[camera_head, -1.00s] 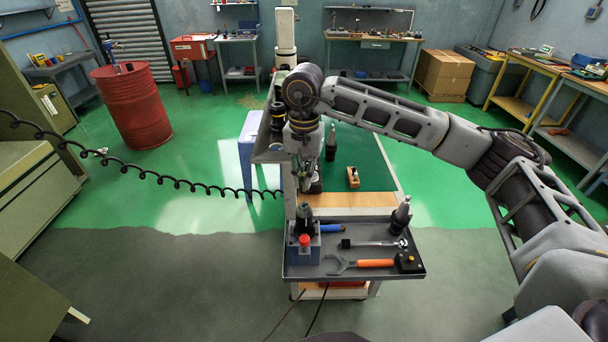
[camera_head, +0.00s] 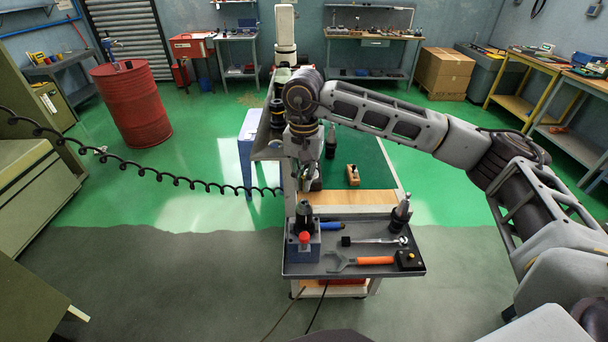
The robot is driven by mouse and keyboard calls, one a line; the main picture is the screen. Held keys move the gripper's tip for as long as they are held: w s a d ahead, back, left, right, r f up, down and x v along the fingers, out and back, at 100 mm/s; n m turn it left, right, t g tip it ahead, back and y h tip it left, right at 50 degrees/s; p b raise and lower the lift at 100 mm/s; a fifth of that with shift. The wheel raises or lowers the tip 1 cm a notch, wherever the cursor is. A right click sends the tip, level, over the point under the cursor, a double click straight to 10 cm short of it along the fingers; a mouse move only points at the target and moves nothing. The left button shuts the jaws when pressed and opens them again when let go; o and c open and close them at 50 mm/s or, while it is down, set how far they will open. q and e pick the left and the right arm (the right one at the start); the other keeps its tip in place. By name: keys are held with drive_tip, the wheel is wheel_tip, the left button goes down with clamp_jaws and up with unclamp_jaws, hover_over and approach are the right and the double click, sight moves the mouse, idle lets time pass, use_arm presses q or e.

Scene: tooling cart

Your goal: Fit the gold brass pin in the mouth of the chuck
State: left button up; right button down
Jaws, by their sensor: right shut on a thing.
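A dark chuck (camera_head: 304,213) stands upright in a blue-grey block (camera_head: 303,248) at the left end of the grey cart tray (camera_head: 345,224). My right gripper (camera_head: 308,186) points down just above and behind the chuck in the picture. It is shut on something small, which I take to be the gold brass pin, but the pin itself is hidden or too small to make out. I cannot tell whether anything touches the chuck's mouth. My left gripper is not in view.
An orange-handled wrench (camera_head: 372,261), a ratchet (camera_head: 374,241) and a black-and-silver tool holder (camera_head: 401,216) lie or stand right of the chuck. A red button (camera_head: 304,237) shows on the block's front. A wooden-handled tool (camera_head: 353,175) lies on the green mat behind.

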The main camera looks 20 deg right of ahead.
drive_tip(key=shift+f+b, duration=0.3)
drive_tip(key=shift+f, duration=0.85)
drive_tip(key=shift+f+b, duration=1.15)
drive_tip(key=shift+f, duration=0.2)
idle(1.8)
idle(0.5)
drive_tip(key=c, duration=1.5)
unclamp_jaws()
drive_tip(key=shift+r, duration=0.15)
drive_tip(key=shift+r, duration=5.9)
